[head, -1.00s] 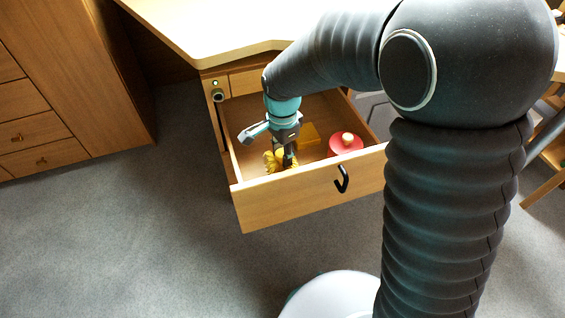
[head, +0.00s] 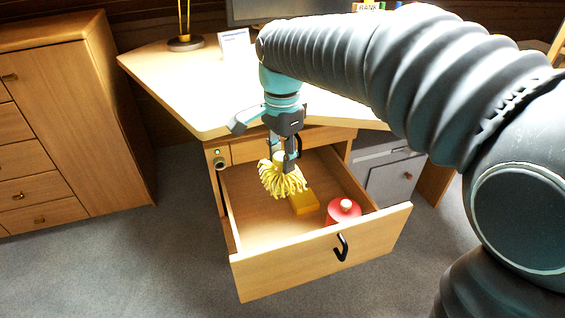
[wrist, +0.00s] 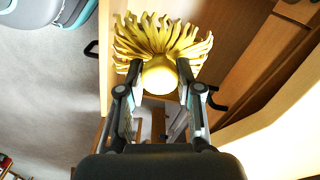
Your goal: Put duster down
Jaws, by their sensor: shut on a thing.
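The duster is a yellow, mop-like head of strands (head: 281,180) hanging below my gripper (head: 284,150) in the head view. My gripper is shut on it and holds it above the open drawer (head: 262,222). In the wrist view the duster (wrist: 160,40) sits between the two fingertips (wrist: 160,75), its strands fanning out beyond them. The duster's lower strands overlap the drawer's inside in the head view, and they appear raised above its floor.
Inside the drawer lie a yellow block (head: 304,202) and a red round thing with a pale knob (head: 343,210). The desk top (head: 190,85) is behind my gripper, with a lamp base (head: 186,42) and a white card (head: 235,44). A wooden cabinet (head: 75,120) stands left.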

